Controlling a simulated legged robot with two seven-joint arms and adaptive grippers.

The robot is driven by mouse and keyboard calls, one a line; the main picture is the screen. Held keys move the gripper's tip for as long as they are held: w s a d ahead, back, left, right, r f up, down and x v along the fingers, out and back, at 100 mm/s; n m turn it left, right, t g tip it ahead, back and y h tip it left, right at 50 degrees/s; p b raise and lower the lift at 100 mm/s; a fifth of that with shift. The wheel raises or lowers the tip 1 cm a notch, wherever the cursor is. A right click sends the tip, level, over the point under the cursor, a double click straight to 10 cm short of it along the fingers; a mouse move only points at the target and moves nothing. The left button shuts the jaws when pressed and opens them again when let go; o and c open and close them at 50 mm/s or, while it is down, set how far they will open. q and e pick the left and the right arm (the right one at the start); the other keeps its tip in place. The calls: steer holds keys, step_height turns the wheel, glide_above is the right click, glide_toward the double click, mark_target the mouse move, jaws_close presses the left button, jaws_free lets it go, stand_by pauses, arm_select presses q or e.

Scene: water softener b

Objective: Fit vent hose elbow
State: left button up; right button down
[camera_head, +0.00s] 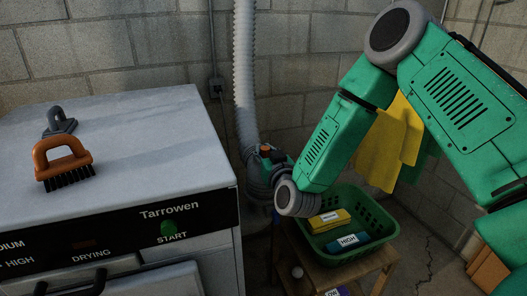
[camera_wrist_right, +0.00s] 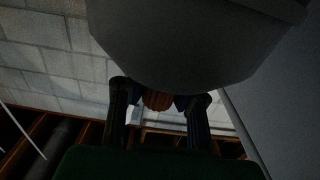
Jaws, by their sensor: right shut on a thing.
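A pale ribbed vent hose (camera_head: 245,75) hangs down the wall behind the dryer. At its lower end is a grey ringed piece (camera_head: 256,182), which looks like the vent hose elbow, partly hidden by my right wrist. My right gripper (camera_head: 270,157) is at this piece, shut on it. In the right wrist view, the two dark fingers of my right gripper (camera_wrist_right: 158,100) stand apart, with a ribbed orange-brown piece (camera_wrist_right: 158,101) between them. A large grey surface fills the top of that view. I cannot tell whether elbow and hose are joined. My left gripper is out of view.
The white Tarrowen dryer (camera_head: 130,125) stands left, with an orange brush (camera_head: 62,160) and a grey handled tool (camera_head: 59,122) on top. A green basket (camera_head: 379,232) with boxes sits on a wooden stool (camera_head: 320,270) below my right arm. Yellow cloths (camera_head: 388,145) hang behind it.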

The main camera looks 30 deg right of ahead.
steer(key=c, duration=1.5)
jaws_free()
steer(key=shift+s, duration=0.1)
steer(key=shift+s+a+f, duration=0.1)
steer(key=shift+s+a, duration=0.05)
steer(key=shift+s, duration=0.1)
steer(key=v, duration=1.1)
steer(key=shift+f, duration=0.1)
